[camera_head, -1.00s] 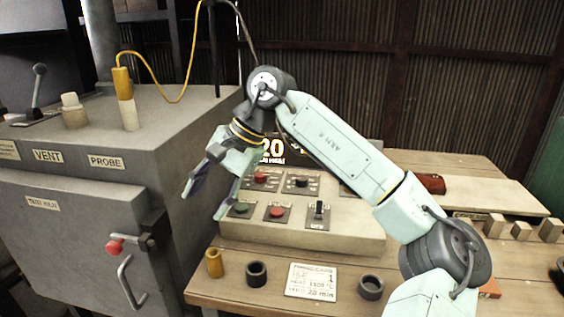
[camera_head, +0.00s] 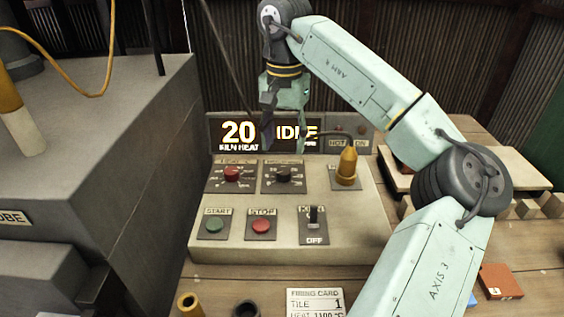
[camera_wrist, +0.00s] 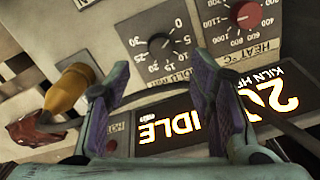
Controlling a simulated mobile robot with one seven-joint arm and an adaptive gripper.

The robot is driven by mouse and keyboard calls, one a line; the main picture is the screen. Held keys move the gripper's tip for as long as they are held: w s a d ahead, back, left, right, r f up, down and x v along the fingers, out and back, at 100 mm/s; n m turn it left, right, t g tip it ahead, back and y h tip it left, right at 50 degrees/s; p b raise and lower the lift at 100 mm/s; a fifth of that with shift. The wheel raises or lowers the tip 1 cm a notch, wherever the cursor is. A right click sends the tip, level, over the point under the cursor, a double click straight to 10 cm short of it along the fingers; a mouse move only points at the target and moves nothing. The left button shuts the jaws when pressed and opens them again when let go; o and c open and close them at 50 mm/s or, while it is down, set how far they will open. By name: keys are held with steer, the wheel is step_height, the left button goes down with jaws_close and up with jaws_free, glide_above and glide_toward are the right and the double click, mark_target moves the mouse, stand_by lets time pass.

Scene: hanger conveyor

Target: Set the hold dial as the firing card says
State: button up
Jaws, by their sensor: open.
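The hold dial, a black knob (camera_head: 283,174) on a dark plate, sits in the panel's upper row. The wrist view shows this knob (camera_wrist: 160,45) with a scale from 0 to 30; I cannot tell its exact setting. The firing card (camera_head: 315,303) lies at the bottom edge, showing tile 1 and heat 1100 °C; its lower part is cut off. My gripper (camera_head: 285,145) is open and empty above the panel, in front of the display. In the wrist view the knob shows ahead of and between the fingers (camera_wrist: 160,70), apart from them.
The red heat knob (camera_head: 232,174) is left of the hold dial. Start button (camera_head: 214,225), stop button (camera_head: 261,226) and a switch (camera_head: 313,217) are below. A yellow plug (camera_head: 347,165) stands right. The display (camera_head: 225,132) reads 20 and IDLE. A grey kiln (camera_head: 130,120) is left.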

mark_target(283, 171)
step_height(283, 171, down, 8)
steer(key=shift+a+r+p, duration=0.1)
steer(key=shift+r+p, duration=0.1)
steer(key=shift+p, duration=0.55)
steer(key=shift+c, duration=0.3)
steer(key=c, duration=1.1)
